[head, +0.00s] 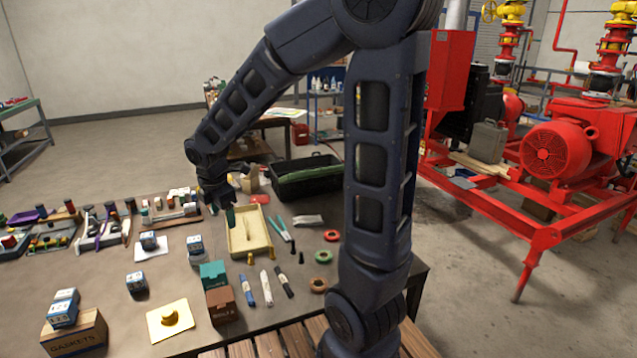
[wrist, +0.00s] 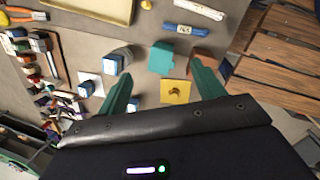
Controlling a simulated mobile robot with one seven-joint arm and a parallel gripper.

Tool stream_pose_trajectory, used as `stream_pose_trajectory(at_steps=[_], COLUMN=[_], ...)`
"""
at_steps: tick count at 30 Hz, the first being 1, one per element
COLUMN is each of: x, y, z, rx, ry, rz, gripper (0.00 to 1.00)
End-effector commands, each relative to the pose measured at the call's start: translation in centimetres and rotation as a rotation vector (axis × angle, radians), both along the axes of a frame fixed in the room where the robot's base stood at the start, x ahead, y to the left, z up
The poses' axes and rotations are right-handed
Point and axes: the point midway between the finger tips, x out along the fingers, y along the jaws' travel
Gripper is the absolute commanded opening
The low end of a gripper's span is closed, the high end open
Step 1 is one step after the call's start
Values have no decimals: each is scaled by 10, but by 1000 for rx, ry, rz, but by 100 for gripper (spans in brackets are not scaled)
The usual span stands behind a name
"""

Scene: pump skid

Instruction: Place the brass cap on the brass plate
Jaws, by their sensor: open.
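The brass plate (head: 157,328) is a flat yellow square at the near left of the table. A rounded brass piece with a raised knob, which looks like the brass cap (head: 171,316), sits upright near its middle. In the wrist view the plate (wrist: 184,98) and the cap (wrist: 175,91) show between and beyond the fingers. My gripper (head: 231,216) has green fingers and is above the cream tray, well away from the plate. In the wrist view my gripper (wrist: 161,72) is open, with nothing between its fingers.
Near the plate are a teal box (head: 213,275), a brown box (head: 221,306), blue-and-white boxes (head: 136,282) and a gaskets carton (head: 75,335). A small brass piece (head: 250,258) stands by the cream tray (head: 263,249). Markers lie right of the boxes.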

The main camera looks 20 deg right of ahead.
Motion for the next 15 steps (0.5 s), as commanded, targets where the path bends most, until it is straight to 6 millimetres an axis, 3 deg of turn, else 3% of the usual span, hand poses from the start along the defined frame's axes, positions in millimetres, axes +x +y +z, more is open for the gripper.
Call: stream_pose_trajectory(at_steps=[6,15], x=[-15,-56], y=[-68,-147], z=[42,83], rx=[88,261], ry=[-77,-159], rz=[-446,-1052], gripper=[68,68])
